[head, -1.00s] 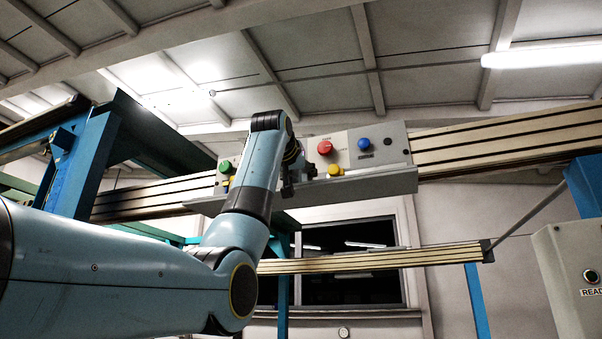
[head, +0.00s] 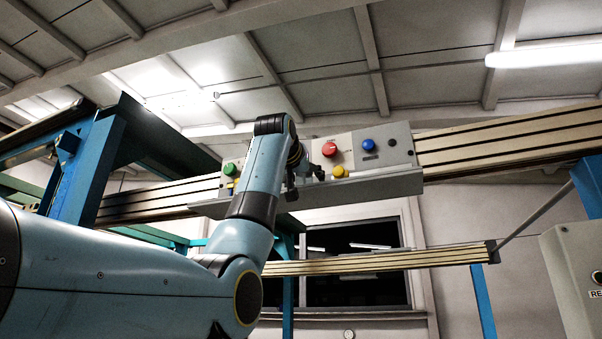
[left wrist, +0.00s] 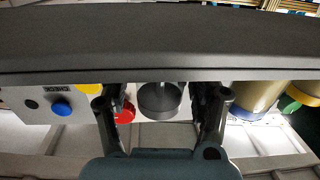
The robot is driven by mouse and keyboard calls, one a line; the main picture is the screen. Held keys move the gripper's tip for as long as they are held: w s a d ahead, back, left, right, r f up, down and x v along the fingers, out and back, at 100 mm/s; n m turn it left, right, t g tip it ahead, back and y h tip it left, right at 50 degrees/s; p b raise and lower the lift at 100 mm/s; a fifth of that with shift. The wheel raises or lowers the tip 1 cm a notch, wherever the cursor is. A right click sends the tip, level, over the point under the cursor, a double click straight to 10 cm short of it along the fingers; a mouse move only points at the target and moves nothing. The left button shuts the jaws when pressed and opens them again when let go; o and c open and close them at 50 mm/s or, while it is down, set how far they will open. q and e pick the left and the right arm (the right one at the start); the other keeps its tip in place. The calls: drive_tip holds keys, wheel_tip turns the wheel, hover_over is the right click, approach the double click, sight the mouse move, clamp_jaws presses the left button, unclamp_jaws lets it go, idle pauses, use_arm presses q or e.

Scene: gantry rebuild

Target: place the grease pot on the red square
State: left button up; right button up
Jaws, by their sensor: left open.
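My left gripper (head: 291,194) is in front of the button panel's ledge, seen small and partly hidden by its own wrist. In the left wrist view its two fingers (left wrist: 162,112) are apart. A dark grey round pot (left wrist: 160,103) shows between them, with a gap on each side; it may be the grease pot. I cannot tell its depth relative to the fingertips. The pot is not clear in the head view, where my arm covers that part of the panel. No red square shows in either view. My right gripper is in neither view.
The panel has a red button (head: 329,149), a blue button (head: 368,145), a yellow button (head: 339,172) and a green button (head: 230,169). A grey ledge (head: 375,188) runs below. A tan cylinder (left wrist: 256,97) stands beside the pot. A grey box (head: 570,270) is at right.

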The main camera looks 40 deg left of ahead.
use_arm(q)
drive_tip(key=b+v, duration=0.6)
drive_tip(key=v, duration=0.6)
drive_tip(key=shift+w, duration=0.1)
